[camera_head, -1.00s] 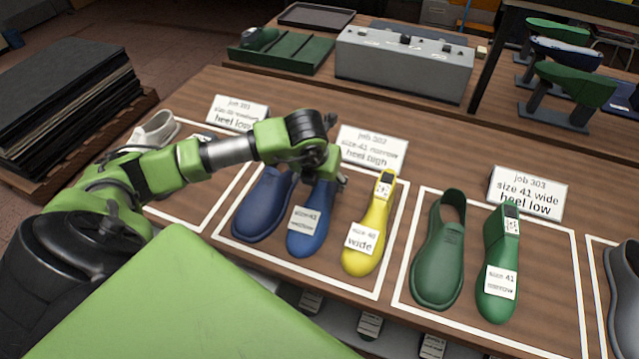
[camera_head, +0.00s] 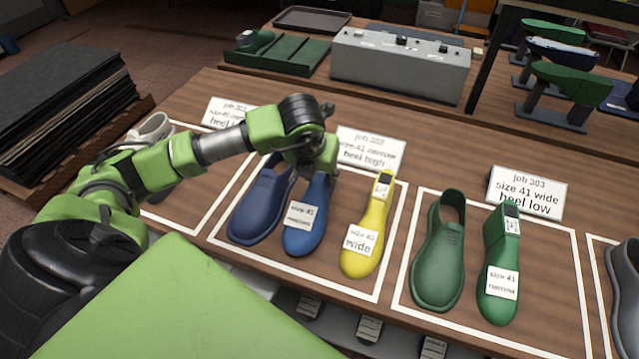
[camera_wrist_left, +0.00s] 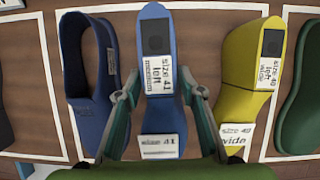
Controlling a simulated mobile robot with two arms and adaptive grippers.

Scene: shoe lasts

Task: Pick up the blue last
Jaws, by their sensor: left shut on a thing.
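The blue last (camera_head: 306,218) stands in the middle marked area, between a dark blue shoe (camera_head: 257,205) and a yellow last (camera_head: 366,235). In the left wrist view the blue last (camera_wrist_left: 156,70) carries a label reading size 41, left, and a second size 41 label nearer the camera. My left gripper (camera_wrist_left: 158,92) has one finger on each side of the blue last and is shut on it. In the head view my left gripper (camera_head: 318,172) is at the far, heel end of the last, and its fingers are mostly hidden. My right gripper is not in view.
A card (camera_head: 370,150) reading size 41 narrow, heel high stands behind. A green shoe (camera_head: 438,255) and green last (camera_head: 498,270) stand to the right. A grey box (camera_head: 400,65) and green tray (camera_head: 278,55) are at the back. Bare table lies behind the cards.

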